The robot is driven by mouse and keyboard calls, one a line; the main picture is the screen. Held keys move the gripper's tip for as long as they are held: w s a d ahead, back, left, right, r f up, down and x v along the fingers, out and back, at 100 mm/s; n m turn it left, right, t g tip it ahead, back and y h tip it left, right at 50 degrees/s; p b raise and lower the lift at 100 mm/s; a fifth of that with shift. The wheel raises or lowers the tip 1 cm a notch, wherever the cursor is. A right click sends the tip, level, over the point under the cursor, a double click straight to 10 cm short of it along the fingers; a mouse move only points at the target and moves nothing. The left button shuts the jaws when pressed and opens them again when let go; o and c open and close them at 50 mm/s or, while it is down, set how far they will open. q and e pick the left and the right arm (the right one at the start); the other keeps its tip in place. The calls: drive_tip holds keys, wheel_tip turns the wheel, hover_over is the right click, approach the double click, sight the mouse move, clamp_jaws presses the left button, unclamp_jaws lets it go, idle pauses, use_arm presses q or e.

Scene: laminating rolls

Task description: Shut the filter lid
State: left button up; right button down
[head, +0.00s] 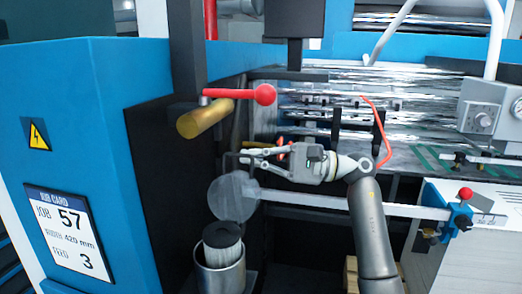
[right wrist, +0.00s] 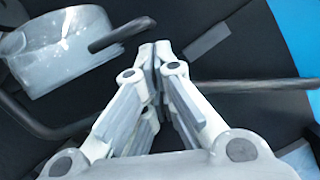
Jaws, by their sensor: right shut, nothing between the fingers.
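The filter lid (head: 234,196) is a round, pale, see-through disc standing raised and tilted above the filter housing (head: 222,275). The housing is a silver cylinder, open at the top, with a ribbed pale filter cartridge (head: 222,240) showing in it. My right gripper (head: 246,157) is shut and empty, just above the lid and pointing left. In the right wrist view its fingertips (right wrist: 158,52) are together. A pale, rounded, see-through part, which looks like the lid (right wrist: 60,50), is at upper left there, apart from the fingers. My left gripper is not in view.
A red-knobbed lever (head: 240,94) and a brass cylinder (head: 205,118) are above the gripper. A blue cabinet with a job card (head: 70,232) fills the left. A metal bar (head: 320,200) runs right of the lid. A dark rod (right wrist: 265,85) passes by the fingertips.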

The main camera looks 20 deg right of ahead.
drive_tip(key=shift+s+a+r, duration=0.1)
drive_tip(key=shift+s+a, duration=0.1)
drive_tip(key=shift+s, duration=0.05)
idle(0.3)
